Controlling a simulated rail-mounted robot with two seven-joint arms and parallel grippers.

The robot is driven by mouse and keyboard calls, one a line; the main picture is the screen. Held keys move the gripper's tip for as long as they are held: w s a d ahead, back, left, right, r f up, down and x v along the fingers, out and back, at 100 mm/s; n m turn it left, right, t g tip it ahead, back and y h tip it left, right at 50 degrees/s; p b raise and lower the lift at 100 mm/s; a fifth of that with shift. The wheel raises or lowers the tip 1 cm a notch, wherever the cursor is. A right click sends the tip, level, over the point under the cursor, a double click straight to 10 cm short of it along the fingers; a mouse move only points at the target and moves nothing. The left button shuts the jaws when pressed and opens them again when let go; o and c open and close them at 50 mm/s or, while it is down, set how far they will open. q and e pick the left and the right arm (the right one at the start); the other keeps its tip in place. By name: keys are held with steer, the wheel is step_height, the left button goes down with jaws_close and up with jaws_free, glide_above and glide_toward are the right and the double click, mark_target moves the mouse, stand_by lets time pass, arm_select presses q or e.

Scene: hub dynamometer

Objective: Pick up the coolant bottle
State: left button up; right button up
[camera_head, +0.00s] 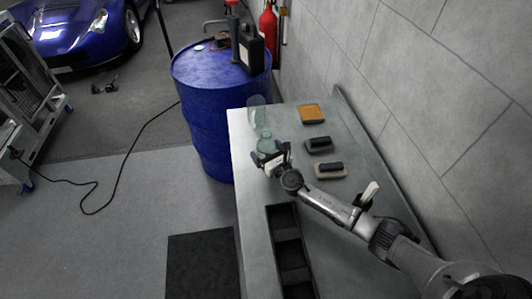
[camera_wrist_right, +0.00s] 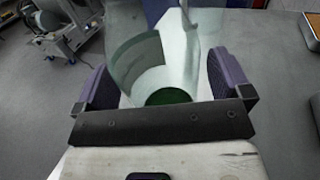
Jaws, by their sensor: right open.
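A clear, green-tinted bottle (camera_head: 266,142) stands on the grey bench near its left edge, just beyond my right gripper (camera_head: 270,160). In the right wrist view, a see-through vessel (camera_wrist_right: 138,62) with a dark green patch low in it shows between the purple fingers of my right gripper (camera_wrist_right: 165,88). I take it to be the coolant bottle. The fingers are open, one on each side, with gaps visible; contact cannot be told. The gripper partly hides the bottle's lower part in the head view. My left gripper is not in view.
A pale clear container (camera_head: 257,113) stands just behind the bottle. An orange sponge-like block (camera_head: 312,113) and dark-handled blocks (camera_head: 320,145) lie to the right. A black divided tray (camera_head: 288,252) lies nearer. A blue drum (camera_head: 205,110) stands beyond the bench's left edge, and a wall bounds the right.

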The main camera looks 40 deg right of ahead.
steer(key=shift+w, duration=0.2)
steer(key=shift+c, duration=0.2)
steer(key=c, duration=1)
